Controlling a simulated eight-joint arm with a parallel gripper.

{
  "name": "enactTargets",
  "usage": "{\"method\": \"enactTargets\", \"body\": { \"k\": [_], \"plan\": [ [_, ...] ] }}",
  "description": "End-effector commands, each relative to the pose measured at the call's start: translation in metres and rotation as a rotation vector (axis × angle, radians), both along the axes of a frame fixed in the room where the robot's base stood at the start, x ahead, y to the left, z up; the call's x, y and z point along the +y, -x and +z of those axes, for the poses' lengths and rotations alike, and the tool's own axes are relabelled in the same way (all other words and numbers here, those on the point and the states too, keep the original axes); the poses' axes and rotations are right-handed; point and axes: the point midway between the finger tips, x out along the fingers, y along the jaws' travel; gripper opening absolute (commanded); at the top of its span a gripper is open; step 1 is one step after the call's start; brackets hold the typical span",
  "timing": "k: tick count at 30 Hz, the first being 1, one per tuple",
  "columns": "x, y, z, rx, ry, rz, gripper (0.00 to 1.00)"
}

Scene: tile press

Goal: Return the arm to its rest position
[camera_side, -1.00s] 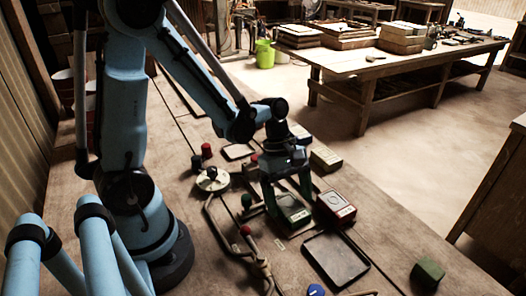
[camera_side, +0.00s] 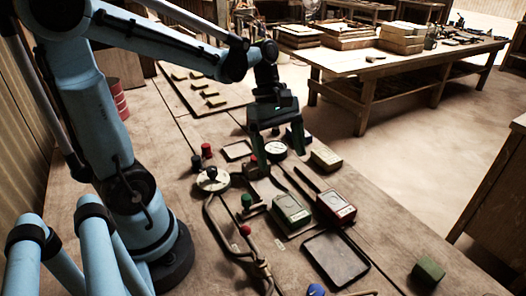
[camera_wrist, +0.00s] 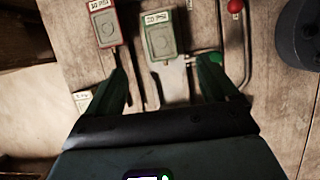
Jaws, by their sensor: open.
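My gripper (camera_side: 280,162) is open and empty, raised above the bench near a round white gauge (camera_side: 276,148). Its two dark green fingers hang down and spread apart. In the wrist view my gripper (camera_wrist: 165,70) shows the fingers apart with nothing held between them. A green-edged box (camera_side: 291,214) with a label stands clear of the fingers, toward the camera; it also shows in the wrist view (camera_wrist: 161,38), beyond the fingertips. A red-edged box (camera_side: 336,208) stands to its right and shows in the wrist view (camera_wrist: 103,25).
A black-rimmed tray (camera_side: 306,256) lies in front of the boxes, with a green block (camera_side: 428,271) at its right. A valve wheel (camera_side: 212,180), red-knobbed lever (camera_side: 245,230) and green knob (camera_side: 246,200) stand left. A small pale box (camera_side: 326,159) is at the right edge.

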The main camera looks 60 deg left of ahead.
Motion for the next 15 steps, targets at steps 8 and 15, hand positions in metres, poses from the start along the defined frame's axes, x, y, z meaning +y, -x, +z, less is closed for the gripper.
{"method": "enactTargets", "body": {
  "k": [8, 15],
  "plan": [
    [-0.010, 0.009, 0.003, -0.332, -0.229, -0.461, 0.87],
    [-0.014, 0.012, 0.009, -0.634, -0.551, -1.030, 0.87]
  ]
}}
